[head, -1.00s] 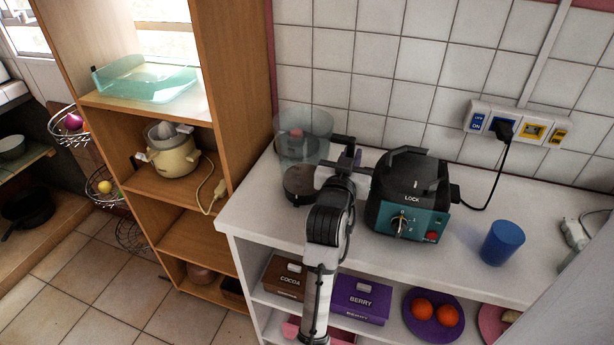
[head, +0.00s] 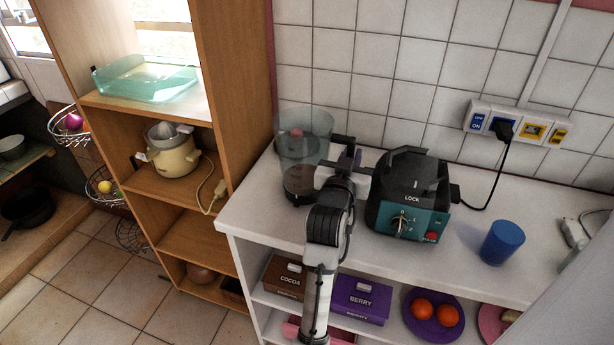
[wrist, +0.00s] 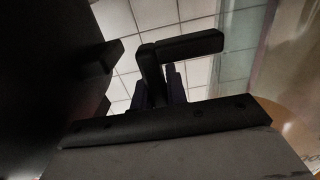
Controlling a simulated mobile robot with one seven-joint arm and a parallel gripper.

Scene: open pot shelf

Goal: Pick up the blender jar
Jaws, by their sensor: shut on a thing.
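The blender jar (head: 303,153) is a clear, tall container with a dark bottom. It is upright at the back left of the white counter, left of the blender base (head: 408,195), which is black and teal with a dial. I cannot tell whether its bottom touches the counter. My gripper (head: 347,157) reaches in from the front and is shut on the jar's black handle, on the jar's right side. In the wrist view, the black handle (wrist: 182,49) stands between the dark purple fingers of my gripper (wrist: 160,88). My arm hides part of the counter.
A blue cup (head: 502,243) stands on the counter at right. A black cord runs from the base to the wall socket (head: 518,124). A wooden shelf (head: 240,100) rises close to the left of the jar. The tiled wall is behind.

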